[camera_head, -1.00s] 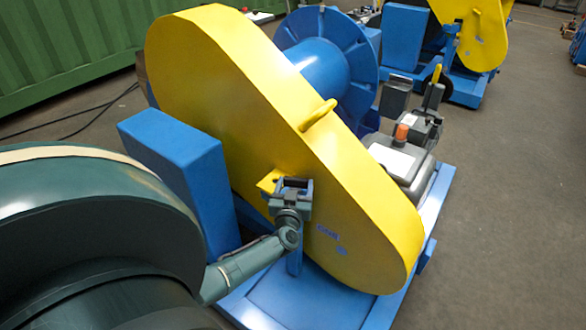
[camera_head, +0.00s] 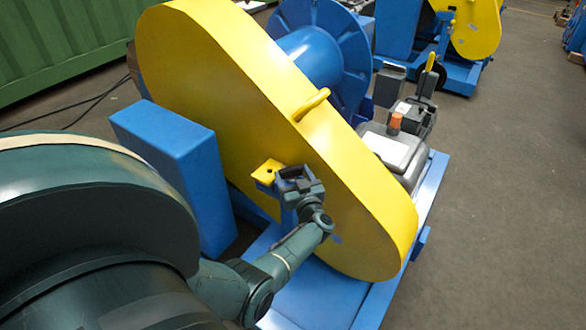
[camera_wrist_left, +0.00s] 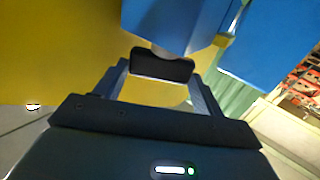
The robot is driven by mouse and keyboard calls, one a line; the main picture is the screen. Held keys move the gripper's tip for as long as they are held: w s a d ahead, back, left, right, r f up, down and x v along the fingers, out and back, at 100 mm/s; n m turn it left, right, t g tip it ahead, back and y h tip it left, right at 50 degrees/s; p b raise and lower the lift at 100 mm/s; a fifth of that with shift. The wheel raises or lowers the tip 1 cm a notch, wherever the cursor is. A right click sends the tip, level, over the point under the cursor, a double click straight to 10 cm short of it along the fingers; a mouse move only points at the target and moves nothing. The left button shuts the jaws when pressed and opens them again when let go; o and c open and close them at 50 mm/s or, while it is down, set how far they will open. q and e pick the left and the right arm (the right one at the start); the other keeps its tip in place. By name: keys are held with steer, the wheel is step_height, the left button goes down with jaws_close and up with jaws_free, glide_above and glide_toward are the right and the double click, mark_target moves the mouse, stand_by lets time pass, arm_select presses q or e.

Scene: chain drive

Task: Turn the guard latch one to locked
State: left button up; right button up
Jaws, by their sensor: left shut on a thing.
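The yellow chain guard (camera_head: 215,95) stands upright over the blue frame, with a small yellow tab (camera_head: 266,172) on its near face. My left gripper (camera_head: 291,176) is at this face, just right of the tab, on top of a blue post. In the left wrist view its two fingers (camera_wrist_left: 160,80) are shut on the black latch handle (camera_wrist_left: 160,66). The handle joins a grey pivot under a blue block (camera_wrist_left: 175,20). In the head view the gripper mostly hides the latch. My right gripper is in neither view.
A blue box (camera_head: 175,150) stands just left of the guard, close to my left arm. A yellow loop handle (camera_head: 312,104) sticks out of the guard's edge above the gripper. A grey motor unit (camera_head: 385,150) is behind, and open floor (camera_head: 510,190) lies to the right.

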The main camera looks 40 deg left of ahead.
arm_select(q)
steer(key=o, duration=1)
steer(key=shift+r, duration=0.1)
steer(key=shift+t, duration=0.3)
